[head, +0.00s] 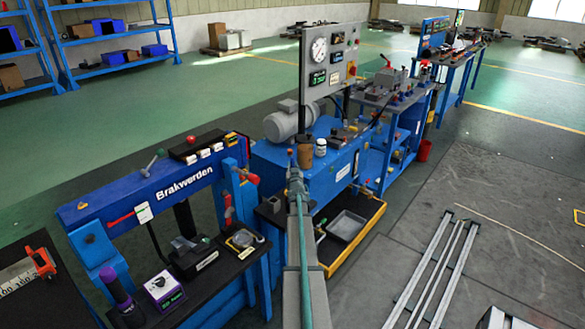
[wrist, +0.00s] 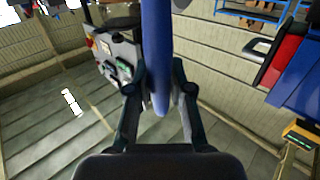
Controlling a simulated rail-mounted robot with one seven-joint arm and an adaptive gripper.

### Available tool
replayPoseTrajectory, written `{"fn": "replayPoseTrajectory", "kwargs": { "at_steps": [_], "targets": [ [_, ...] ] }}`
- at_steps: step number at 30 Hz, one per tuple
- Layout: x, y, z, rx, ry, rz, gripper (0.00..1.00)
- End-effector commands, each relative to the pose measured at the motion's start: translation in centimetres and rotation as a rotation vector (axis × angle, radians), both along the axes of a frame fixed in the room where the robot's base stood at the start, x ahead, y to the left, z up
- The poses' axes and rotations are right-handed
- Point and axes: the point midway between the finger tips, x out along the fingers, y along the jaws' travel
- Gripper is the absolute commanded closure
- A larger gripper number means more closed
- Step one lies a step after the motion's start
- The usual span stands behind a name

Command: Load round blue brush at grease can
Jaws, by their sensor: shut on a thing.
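My gripper (head: 294,172) is near the middle of the head view, at the front edge of the blue bench. In the wrist view its two fingers (wrist: 160,95) are shut on a long blue handle, the round blue brush (wrist: 157,50). The handle runs up out of the top of that picture, so its far end is hidden there. In the head view the brush is too small to make out clearly. A brown can (head: 305,156) stands on the bench just beyond my gripper, beside a small white and dark jar (head: 320,147). I cannot tell which is the grease can.
A grey motor (head: 291,121) and an upright gauge panel (head: 328,60) stand behind the cans. The blue Brakwerden stand (head: 160,190) is at the left. A yellow-edged tray (head: 347,226) sits low at the right.

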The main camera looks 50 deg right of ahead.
Motion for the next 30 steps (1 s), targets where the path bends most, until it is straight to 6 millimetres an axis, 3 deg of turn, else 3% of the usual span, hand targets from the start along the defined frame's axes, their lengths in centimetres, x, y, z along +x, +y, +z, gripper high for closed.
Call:
{"fn": "replayPoseTrajectory", "kwargs": {
  "at_steps": [30],
  "targets": [
    [0.01,-0.01,-0.82,0.0,0.0,0.0,1.0]
  ]
}}
